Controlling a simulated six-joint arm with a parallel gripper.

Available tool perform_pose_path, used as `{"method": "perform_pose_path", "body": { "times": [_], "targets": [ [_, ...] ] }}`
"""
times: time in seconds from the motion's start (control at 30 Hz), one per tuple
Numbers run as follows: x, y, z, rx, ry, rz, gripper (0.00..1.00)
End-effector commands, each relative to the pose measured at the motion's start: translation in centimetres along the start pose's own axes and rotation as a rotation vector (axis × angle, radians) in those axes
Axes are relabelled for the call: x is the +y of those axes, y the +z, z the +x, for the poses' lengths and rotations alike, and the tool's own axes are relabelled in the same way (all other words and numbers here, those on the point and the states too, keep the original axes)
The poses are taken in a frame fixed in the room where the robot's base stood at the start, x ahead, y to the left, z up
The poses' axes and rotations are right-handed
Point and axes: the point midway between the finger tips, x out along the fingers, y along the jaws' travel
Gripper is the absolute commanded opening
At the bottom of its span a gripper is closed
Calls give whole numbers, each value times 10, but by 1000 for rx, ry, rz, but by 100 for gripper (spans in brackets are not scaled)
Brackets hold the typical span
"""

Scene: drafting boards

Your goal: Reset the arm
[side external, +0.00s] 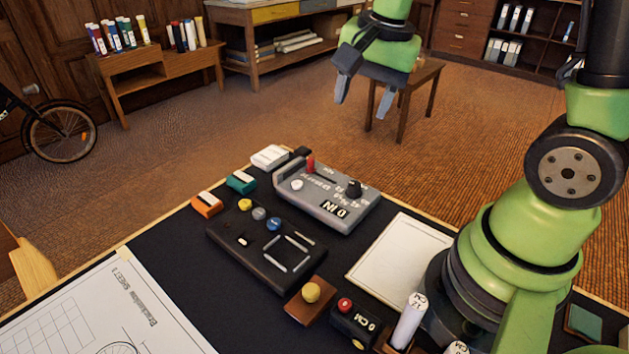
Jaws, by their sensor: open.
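My gripper (364,98) is in the upper middle of the side external view. Its two grey fingers point down and stand apart with nothing between them. It hangs high above the far side of the work table, clear of everything on it. My green arm (520,225) rises from the table's right side; its upper part leaves the frame at the top right.
On the dark table top stand a grey control box (328,196), a black panel (265,250) with knobs and slots, a wooden block (310,301) with a yellow knob, a white sheet (398,260) and a drawing (110,310). A wooden stool (405,80) stands behind on the floor.

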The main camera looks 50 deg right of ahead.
Motion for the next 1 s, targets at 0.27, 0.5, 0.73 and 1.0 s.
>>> {"method": "perform_pose_path", "body": {
  "times": [0.27,0.5,0.73,1.0],
  "targets": [
    [26,55,-79,80,-248,-469,55],
    [55,86,-105,158,-391,-764,55],
    [63,93,-109,183,-425,-843,55],
    [63,93,-109,182,-424,-841,55]
  ]
}}
